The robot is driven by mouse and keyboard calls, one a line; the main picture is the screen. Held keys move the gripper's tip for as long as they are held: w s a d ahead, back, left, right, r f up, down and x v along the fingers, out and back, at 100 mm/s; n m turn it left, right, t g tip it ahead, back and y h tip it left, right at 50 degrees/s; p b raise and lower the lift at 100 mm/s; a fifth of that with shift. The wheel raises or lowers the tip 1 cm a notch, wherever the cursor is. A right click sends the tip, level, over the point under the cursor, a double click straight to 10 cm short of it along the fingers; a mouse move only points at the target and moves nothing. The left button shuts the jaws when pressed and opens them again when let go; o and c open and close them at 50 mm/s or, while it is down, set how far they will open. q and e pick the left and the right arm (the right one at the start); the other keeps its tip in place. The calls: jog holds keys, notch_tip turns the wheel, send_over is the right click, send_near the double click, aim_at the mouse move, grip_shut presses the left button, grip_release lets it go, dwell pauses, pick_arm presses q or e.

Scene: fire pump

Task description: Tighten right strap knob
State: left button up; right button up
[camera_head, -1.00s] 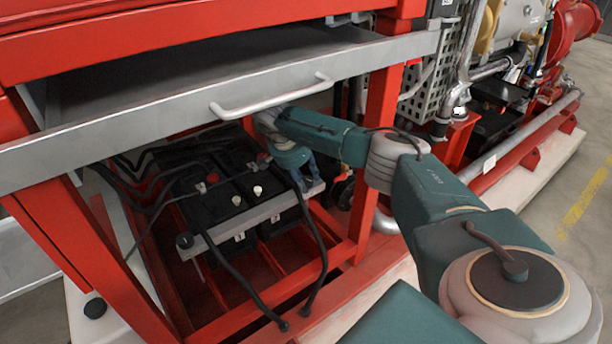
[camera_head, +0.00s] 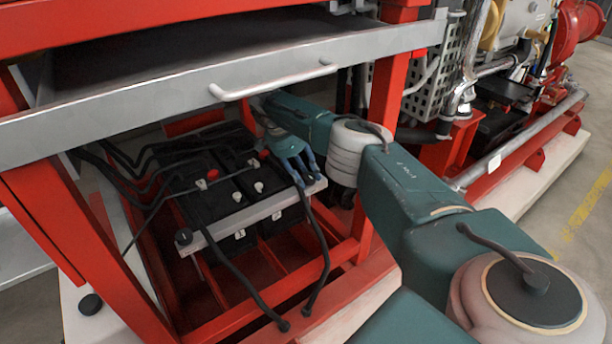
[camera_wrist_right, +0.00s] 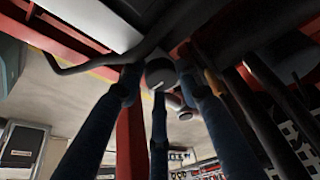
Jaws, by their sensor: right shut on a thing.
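My right gripper (camera_head: 303,180) reaches under the grey drawer to the right end of the metal strap (camera_head: 255,213) that lies across the batteries. In the right wrist view its blue fingers (camera_wrist_right: 160,92) are closed around a round black knob (camera_wrist_right: 160,72), the right strap knob. The head view hides this knob behind the fingers. The matching left strap knob (camera_head: 183,237) is black and sits at the strap's left end, with nothing touching it. My left gripper is out of view.
Two black batteries (camera_head: 215,205) with cables stand under the strap in the red frame (camera_head: 375,130). The drawer's handle (camera_head: 275,82) hangs just above my right forearm. Black cables (camera_head: 325,245) drop in front of the frame. Open floor (camera_head: 575,230) lies to the right.

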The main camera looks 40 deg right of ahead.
jog(key=shift+d+r, duration=0.35)
jog(key=shift+d, duration=0.2)
jog(key=o, duration=1.1)
jog(key=shift+f, duration=0.15)
jog(key=shift+a, duration=0.15)
jog(key=v, duration=1.2)
jog(key=shift+s+a, duration=0.1)
